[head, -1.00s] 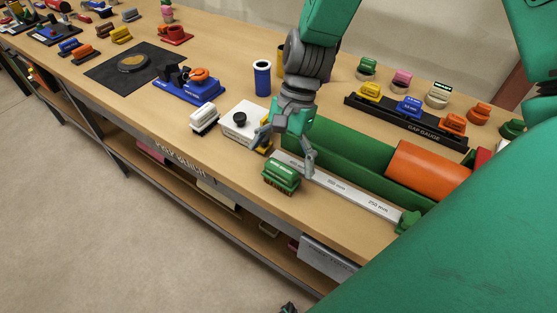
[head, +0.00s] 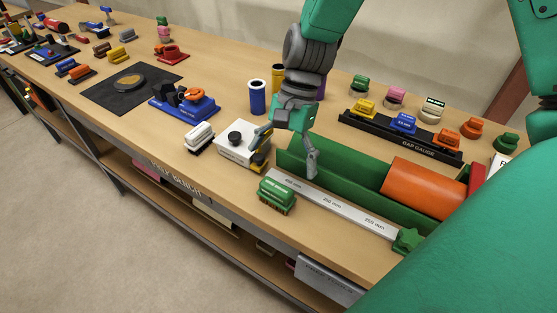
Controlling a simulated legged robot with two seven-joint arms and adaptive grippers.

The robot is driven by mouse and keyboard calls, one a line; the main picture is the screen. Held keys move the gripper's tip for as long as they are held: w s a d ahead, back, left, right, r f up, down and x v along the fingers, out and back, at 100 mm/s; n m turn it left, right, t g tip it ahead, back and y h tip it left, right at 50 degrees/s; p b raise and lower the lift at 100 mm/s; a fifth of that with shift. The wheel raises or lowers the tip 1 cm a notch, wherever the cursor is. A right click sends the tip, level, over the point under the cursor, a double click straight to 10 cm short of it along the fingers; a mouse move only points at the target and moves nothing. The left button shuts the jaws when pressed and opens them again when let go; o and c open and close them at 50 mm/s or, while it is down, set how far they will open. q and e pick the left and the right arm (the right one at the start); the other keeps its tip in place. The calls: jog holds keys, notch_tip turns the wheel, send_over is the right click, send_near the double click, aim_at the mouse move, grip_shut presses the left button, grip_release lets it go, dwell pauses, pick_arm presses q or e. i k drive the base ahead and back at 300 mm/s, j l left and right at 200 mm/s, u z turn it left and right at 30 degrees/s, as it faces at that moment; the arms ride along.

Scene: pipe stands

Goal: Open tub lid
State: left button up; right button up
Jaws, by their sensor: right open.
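A squat white tub (head: 230,151) with a black knob (head: 235,138) on its flat white lid stands near the bench's front edge, in the middle of the head view. The lid looks seated on it. My right gripper (head: 288,152) hangs just to the right of the tub, open and empty. Its left finger is close to the tub's right side, overlapping a yellow and black item there; I cannot tell if it touches. Its right finger hangs in front of the green trough's left end. My left gripper is out of view.
A green-topped brush (head: 277,195) and a long steel ruler (head: 335,207) lie in front of the green trough (head: 345,178) with its orange cylinder (head: 424,187). A white-topped brush (head: 199,138) is left of the tub. A blue cup (head: 257,97) stands behind.

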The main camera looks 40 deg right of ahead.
aim_at(237, 138)
jog(key=k+j, duration=0.85)
